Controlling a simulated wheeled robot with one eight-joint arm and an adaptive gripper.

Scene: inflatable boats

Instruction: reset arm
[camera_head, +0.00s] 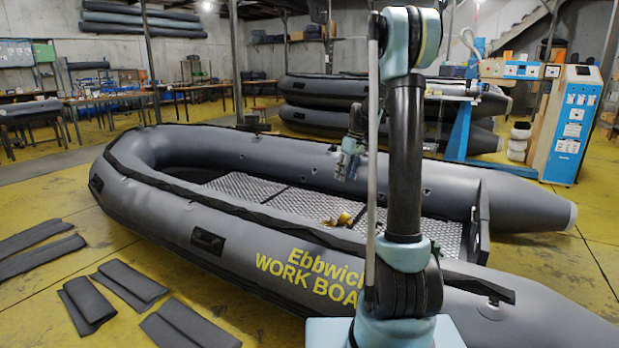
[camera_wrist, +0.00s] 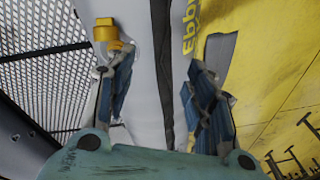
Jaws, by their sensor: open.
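My gripper (camera_head: 346,168) hangs at the end of my raised arm, over the inside of a grey inflatable boat (camera_head: 205,210). In the wrist view its two fingers (camera_wrist: 160,85) are spread apart. I see nothing held between them; the boat's tube with its dark strip shows in the gap. A small yellow object (camera_wrist: 108,34) appears beside the left fingertip; I cannot tell whether they touch. In the head view a yellow-brown item (camera_head: 344,219) lies at the near inner side of the boat, partly beside my arm.
Grey folded pads (camera_head: 130,283) lie on the yellow floor at front left. Stacked boats (camera_head: 320,90) and a blue-white machine (camera_head: 575,125) stand behind. Work tables (camera_head: 110,97) line the back left. Open floor (camera_head: 45,190) shows left of the boat.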

